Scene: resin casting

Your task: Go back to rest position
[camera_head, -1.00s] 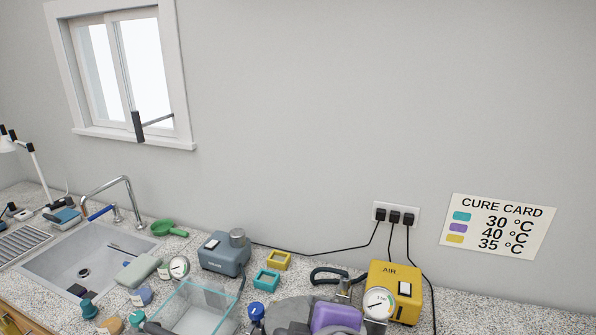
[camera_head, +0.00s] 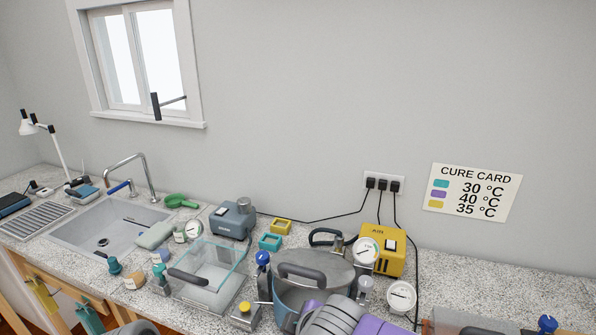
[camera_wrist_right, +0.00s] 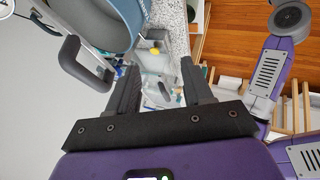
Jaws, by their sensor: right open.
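My right gripper (camera_wrist_right: 158,85) is open in the right wrist view, with its two dark fingers apart. Nothing is held between them; glass and small items show blurred beyond the gap. In the head view my purple and grey right arm rises at the bottom edge, in front of the pressure pot (camera_head: 287,296); its gripper cannot be made out there. The pot also shows at the top of the right wrist view (camera_wrist_right: 105,22). My left gripper is not in view.
A glass tank (camera_head: 236,284) stands left of the pot. A yellow air pump (camera_head: 392,262), a gauge (camera_head: 401,297), teal and yellow frames (camera_head: 270,242) and a grey-blue machine (camera_head: 232,222) crowd the counter. The sink (camera_head: 90,236) lies left. Speckled counter (camera_head: 465,285) is clear at right.

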